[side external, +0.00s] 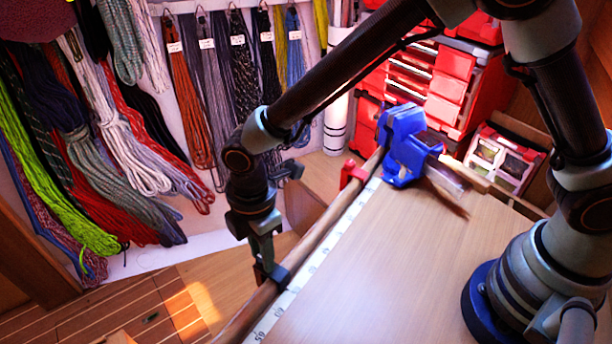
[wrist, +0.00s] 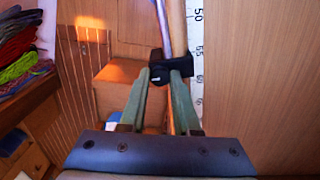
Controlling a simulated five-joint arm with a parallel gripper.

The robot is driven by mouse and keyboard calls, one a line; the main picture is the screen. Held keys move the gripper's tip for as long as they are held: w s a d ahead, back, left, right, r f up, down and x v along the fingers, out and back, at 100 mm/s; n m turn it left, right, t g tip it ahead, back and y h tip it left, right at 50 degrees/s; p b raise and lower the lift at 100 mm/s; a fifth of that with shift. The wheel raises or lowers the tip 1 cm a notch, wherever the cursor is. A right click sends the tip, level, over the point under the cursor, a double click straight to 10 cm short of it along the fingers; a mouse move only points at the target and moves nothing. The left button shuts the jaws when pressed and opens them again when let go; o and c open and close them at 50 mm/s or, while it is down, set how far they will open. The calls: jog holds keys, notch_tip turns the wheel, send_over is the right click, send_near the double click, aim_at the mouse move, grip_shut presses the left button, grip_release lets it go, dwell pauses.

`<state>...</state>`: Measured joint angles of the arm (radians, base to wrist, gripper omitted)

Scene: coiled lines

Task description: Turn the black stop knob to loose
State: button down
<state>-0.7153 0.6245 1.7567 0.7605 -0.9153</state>
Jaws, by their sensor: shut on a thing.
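The black stop (side external: 281,274) sits around the wooden rod (side external: 240,315) along the bench edge. In the wrist view the black stop (wrist: 184,66) is near the middle, with its black knob (wrist: 157,73) on its left side. My gripper (wrist: 160,78) comes down over the stop with its green fingers on either side of the knob, shut on it. In the side view my gripper (side external: 263,268) reaches down beside the rod at the stop. The fingers hide part of the knob, and I cannot read its turn position.
A white measuring strip (side external: 316,255) runs along the bench (side external: 400,270) beside the rod. A red stop (side external: 352,172) and a blue vise (side external: 401,145) are farther along. Coiled ropes (side external: 115,130) hang on the wall at left. Red drawers (side external: 445,85) stand behind.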

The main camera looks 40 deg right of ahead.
jog(key=c, duration=0.6)
grip_release()
notch_tip(320, 180, up, 12)
jog(key=shift+r, duration=0.1)
jog(key=s+d+r+m+t, duration=0.1)
jog(key=d+r+m+t, duration=0.1)
jog(key=d+m, duration=0.4)
jog(key=s+d+r+m+t, duration=0.1)
jog(key=d+m, duration=0.5)
jog(key=d, duration=0.7)
jog(key=s+d+r+m+t, duration=0.2)
jog(key=d+r+m, duration=0.3)
jog(key=d, duration=0.4)
jog(key=shift+s+d+r+m+t, duration=0.25)
jog(key=shift+d+m+t, duration=0.1)
jog(key=shift+m, duration=0.45)
